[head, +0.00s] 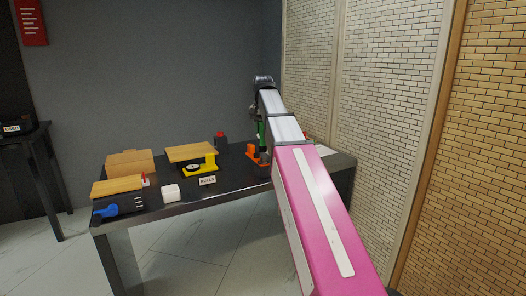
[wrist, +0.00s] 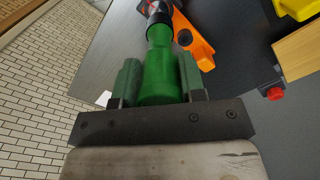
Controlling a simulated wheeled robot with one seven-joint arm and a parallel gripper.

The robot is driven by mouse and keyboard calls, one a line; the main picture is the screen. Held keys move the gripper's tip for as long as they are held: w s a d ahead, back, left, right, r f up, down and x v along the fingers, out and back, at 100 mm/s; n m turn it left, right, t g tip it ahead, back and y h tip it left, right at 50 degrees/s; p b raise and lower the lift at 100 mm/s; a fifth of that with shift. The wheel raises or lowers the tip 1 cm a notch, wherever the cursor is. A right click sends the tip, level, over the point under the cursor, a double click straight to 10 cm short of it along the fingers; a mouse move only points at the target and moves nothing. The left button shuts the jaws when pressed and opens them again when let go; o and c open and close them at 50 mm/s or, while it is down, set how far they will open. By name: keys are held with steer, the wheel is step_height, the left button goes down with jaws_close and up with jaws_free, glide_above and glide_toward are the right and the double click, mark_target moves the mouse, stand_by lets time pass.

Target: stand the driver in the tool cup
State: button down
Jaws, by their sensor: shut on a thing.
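The driver has a green handle (wrist: 159,82) with a narrower neck, and it sits between the two fingers of my gripper (wrist: 157,68), which is shut on it. In the head view the green handle (head: 261,131) hangs roughly upright below my gripper (head: 260,120) over the right part of the dark table. A dark round piece (wrist: 156,13) lies at the far end of the handle in the wrist view. It may be the tool cup, but I cannot tell whether the driver's tip is in it. The tip is hidden.
An orange fixture (head: 252,151) stands close beside the driver on the table (head: 235,190). A red-topped dark block (head: 220,139) is behind it. A yellow tool (head: 207,165), wooden-topped box (head: 118,187), white cube (head: 170,192) and label sign (head: 207,181) are to the left. A brick wall rises at right.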

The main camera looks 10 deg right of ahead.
steer(key=s+a+f, duration=0.1)
steer(key=s+a, duration=0.3)
steer(key=a, duration=0.8)
steer(key=s+a+f, duration=0.2)
steer(key=s+a, duration=0.2)
steer(key=a, duration=0.8)
steer(key=s+a+f, duration=0.2)
steer(key=s+a, duration=0.3)
steer(key=a, duration=0.7)
steer(key=shift+a, duration=0.3)
steer(key=shift+f, duration=2.85)
steer(key=c, duration=0.6)
jaws_free()
steer(key=shift+r, duration=0.1)
